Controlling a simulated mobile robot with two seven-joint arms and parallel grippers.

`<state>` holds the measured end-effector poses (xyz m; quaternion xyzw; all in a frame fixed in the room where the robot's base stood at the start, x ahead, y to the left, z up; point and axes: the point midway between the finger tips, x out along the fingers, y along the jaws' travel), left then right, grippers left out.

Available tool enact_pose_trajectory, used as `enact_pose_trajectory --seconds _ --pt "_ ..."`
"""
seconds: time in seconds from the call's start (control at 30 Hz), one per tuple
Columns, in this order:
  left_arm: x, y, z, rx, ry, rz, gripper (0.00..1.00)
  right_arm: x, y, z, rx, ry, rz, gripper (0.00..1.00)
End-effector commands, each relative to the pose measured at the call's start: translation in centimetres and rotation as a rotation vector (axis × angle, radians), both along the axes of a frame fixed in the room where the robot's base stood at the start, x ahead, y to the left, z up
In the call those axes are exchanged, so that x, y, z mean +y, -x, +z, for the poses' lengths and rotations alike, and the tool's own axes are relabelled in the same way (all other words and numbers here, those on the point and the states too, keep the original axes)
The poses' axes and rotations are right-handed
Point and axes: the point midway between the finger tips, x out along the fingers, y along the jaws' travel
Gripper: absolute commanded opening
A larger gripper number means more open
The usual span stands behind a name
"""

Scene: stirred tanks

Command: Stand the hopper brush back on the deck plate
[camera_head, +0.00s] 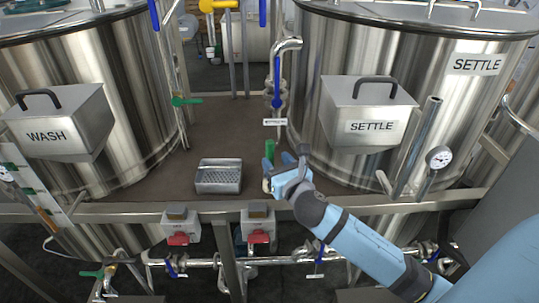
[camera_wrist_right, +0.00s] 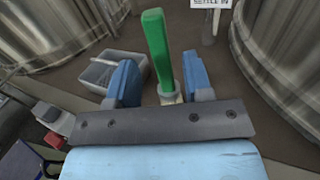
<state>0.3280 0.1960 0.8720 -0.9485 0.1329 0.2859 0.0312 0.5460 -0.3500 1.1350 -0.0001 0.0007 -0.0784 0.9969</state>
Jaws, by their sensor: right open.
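The hopper brush shows by its green handle (camera_head: 270,152), upright over the brown deck plate (camera_head: 225,125). In the right wrist view the green handle (camera_wrist_right: 156,45) rises between the two blue fingers, with a pale part at its lower end. My right gripper (camera_head: 284,164) is open around the brush, with a gap beside the handle on both sides. The brush's lower end is hidden behind the gripper, so I cannot tell whether it touches the deck plate. My left gripper is not in view.
A grey metal tray (camera_head: 219,188) sits on the deck left of my right gripper. Steel tanks with a WASH hopper (camera_head: 55,125) and a SETTLE hopper (camera_head: 368,115) flank the deck. A blue-handled pipe (camera_head: 277,85) stands behind. The deck's front rail (camera_head: 140,213) carries two red-handled boxes.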

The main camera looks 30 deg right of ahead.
Motion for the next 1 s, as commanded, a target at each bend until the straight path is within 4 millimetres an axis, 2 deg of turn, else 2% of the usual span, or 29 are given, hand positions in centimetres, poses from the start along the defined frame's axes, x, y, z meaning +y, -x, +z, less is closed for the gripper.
enact_pose_trajectory --seconds 0.1,0.33,0.5,1.0 --pt "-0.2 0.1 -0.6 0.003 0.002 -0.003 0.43 0.4 2.6 -0.2 0.002 0.0 0.001 0.46" --pt "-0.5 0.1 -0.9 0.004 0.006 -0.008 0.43 0.9 5.5 -0.1 0.0 0.0 0.001 0.46" --pt "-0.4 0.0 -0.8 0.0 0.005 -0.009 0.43 0.9 6.0 0.0 -0.001 0.0 -0.001 0.46" --pt "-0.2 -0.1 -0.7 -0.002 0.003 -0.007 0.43 0.9 6.0 0.0 0.0 -0.006 -0.001 0.46"
